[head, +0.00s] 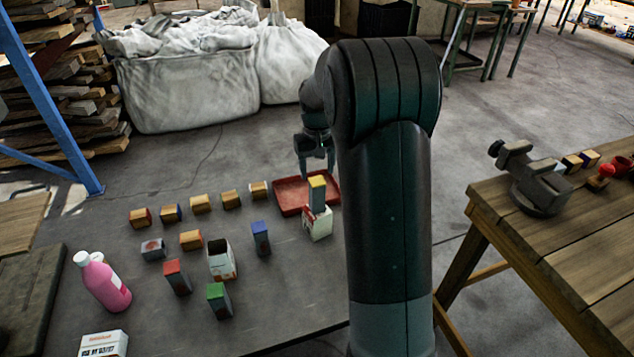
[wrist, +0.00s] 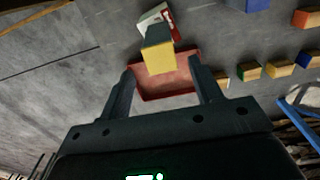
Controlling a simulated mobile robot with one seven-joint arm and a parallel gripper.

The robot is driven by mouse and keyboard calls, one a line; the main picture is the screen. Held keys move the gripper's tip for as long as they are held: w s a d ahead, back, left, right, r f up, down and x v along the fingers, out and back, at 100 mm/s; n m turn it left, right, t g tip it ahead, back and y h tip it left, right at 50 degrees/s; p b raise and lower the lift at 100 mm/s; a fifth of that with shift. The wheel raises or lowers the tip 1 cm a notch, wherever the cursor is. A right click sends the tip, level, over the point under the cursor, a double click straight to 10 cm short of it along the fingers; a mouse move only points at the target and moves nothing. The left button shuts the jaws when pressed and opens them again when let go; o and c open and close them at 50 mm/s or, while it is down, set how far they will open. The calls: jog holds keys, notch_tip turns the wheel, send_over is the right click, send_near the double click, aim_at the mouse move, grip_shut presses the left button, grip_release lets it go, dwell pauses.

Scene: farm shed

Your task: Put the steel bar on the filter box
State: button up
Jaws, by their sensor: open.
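A grey bar with a yellow end (head: 317,191), which looks like the steel bar, stands upright on a small white and red box (head: 318,224), which looks like the filter box. In the wrist view the bar's yellow end (wrist: 158,59) faces me, and part of the white and red box (wrist: 153,18) shows behind it. My gripper (head: 315,173) is open and empty, above and behind the bar. In the wrist view its fingers (wrist: 160,72) are spread wide, apart from the bar. My arm hides the area right of the box.
A red tray (head: 289,207) lies behind the box. Several wooden blocks, red (head: 176,277), green (head: 218,300) and blue (head: 261,238) topped bars, an open carton (head: 222,261) and a pink bottle (head: 106,284) stand left. A wooden bench (head: 560,245) with a vise (head: 532,180) is right.

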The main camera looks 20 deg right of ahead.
notch_tip(320, 180, up, 4)
jog(key=shift+s+r, duration=0.1)
jog(key=shift+r, duration=0.05)
jog(key=s+a+r+t, duration=0.1)
jog(key=s+a+r, duration=0.1)
jog(key=s+r, duration=0.35)
jog(key=s+a+r+t, duration=0.2)
jog(key=s+a, duration=0.1)
jog(key=s, duration=0.6)
jog(key=s+a+r+t, duration=0.1)
jog(key=s+a+r, duration=0.1)
jog(key=s+r, duration=0.35)
jog(key=s+a+f+t, duration=0.1)
jog(key=s+a+f, duration=0.1)
jog(key=s, duration=0.9)
jog(key=shift+s+f+t, duration=0.15)
jog(key=shift+f+t, duration=0.15)
jog(key=shift+f, duration=0.5)
